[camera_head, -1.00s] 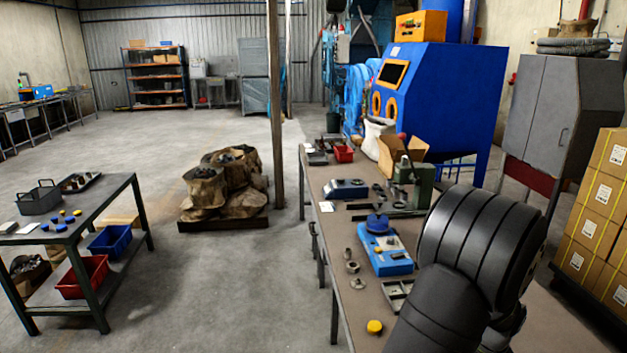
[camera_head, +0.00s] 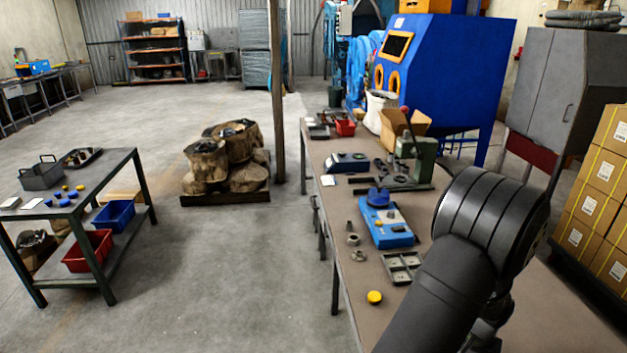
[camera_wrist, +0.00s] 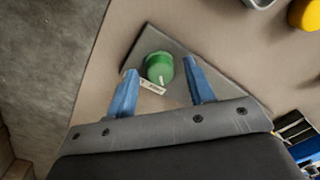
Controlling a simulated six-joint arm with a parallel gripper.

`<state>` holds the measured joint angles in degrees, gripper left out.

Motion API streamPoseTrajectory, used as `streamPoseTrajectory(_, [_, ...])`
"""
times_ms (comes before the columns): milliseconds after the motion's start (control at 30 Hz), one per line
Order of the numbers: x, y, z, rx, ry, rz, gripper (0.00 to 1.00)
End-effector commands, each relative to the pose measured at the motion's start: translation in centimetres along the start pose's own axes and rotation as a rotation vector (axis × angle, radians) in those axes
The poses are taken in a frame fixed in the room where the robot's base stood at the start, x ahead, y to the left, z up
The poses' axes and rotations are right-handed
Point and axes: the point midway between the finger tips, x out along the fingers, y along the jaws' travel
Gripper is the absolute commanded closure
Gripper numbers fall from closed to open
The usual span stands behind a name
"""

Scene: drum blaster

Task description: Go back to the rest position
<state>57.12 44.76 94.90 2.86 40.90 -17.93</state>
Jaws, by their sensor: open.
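My arm (camera_head: 455,265) shows at the lower right of the head view, over the long workbench (camera_head: 340,215); my gripper is hidden there. In the wrist view my gripper (camera_wrist: 160,66) is open, with two blue fingers apart. A green round knob-like part (camera_wrist: 159,67) with a small white tag shows between the fingertips. It sits on a grey plate (camera_wrist: 185,92) on the bench top. I cannot tell how far above it the fingers are, and I see no contact.
A blue tester (camera_head: 388,228), a grey compartment tray (camera_head: 402,267) and a yellow cap (camera_head: 374,297) lie on the bench left of my arm. A green press (camera_head: 424,158) stands farther back. Stacked cartons (camera_head: 600,190) are at the right.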

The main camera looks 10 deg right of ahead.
Motion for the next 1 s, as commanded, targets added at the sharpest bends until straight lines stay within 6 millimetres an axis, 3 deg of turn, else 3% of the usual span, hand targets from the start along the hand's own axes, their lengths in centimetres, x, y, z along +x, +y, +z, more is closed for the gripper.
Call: streamPoseTrajectory(1000, [-0.02, 0.00, 0.09, 0.794, 0.027, 0.000, 0.51])
